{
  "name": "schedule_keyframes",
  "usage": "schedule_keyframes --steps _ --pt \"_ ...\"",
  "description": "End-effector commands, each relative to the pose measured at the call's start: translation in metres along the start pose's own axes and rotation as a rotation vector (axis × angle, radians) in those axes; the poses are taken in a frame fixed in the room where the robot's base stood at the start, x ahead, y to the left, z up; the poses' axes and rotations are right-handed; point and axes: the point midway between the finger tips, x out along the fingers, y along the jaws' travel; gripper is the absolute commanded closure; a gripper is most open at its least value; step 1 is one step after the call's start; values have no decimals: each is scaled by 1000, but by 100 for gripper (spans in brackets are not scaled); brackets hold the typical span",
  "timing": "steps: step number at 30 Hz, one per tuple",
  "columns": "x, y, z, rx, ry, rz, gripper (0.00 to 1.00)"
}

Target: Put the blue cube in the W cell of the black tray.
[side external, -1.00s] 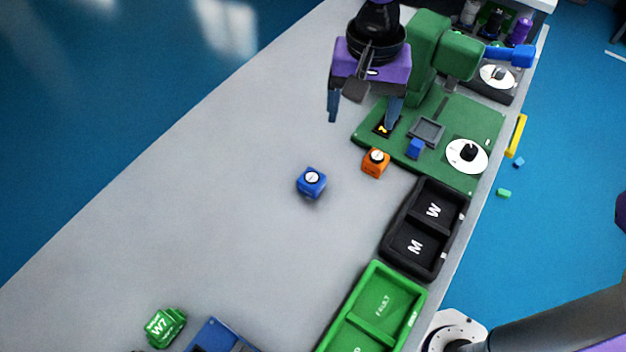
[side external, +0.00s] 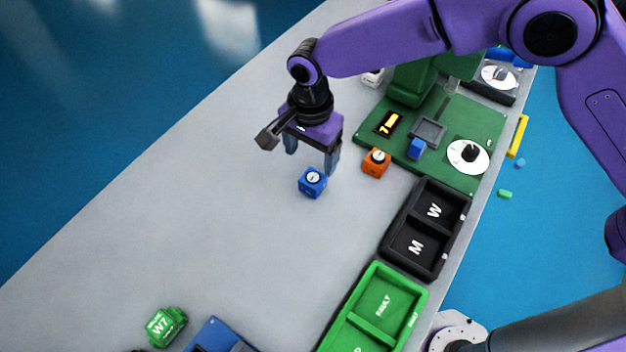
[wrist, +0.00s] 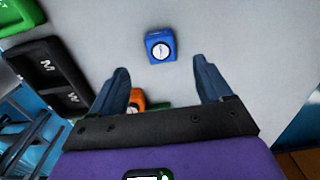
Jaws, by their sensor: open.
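The blue cube (side external: 312,182) with a white round dial on top sits on the grey table. In the wrist view the blue cube (wrist: 160,46) lies ahead of the fingertips, between their lines. My gripper (side external: 311,163) is open and empty, above the table just behind the cube in the side view; its two fingers also show in the wrist view (wrist: 162,80). The black tray (side external: 398,258) has a W cell (side external: 435,208) and an M cell (side external: 414,247); both look empty. The tray also shows in the wrist view (wrist: 42,48) at the left.
An orange cube (side external: 376,162) sits right of my gripper, by the green board (side external: 468,121) with a dial and a small blue block (side external: 416,148). A green FAULT tray (side external: 372,301) adjoins the black tray. A green W7 item (side external: 166,326) lies front left. The table's left side is clear.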

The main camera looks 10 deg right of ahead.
Motion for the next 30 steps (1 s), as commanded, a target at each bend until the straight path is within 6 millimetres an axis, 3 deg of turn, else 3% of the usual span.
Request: schedule_keyframes --steps 3,13,21,30 --pt "22 1 0 -1 0 4 21" --pt "46 0 -2 -1 0 1 21" --pt "82 0 -7 -1 0 1 21" --pt "91 0 -7 -1 0 -1 21"
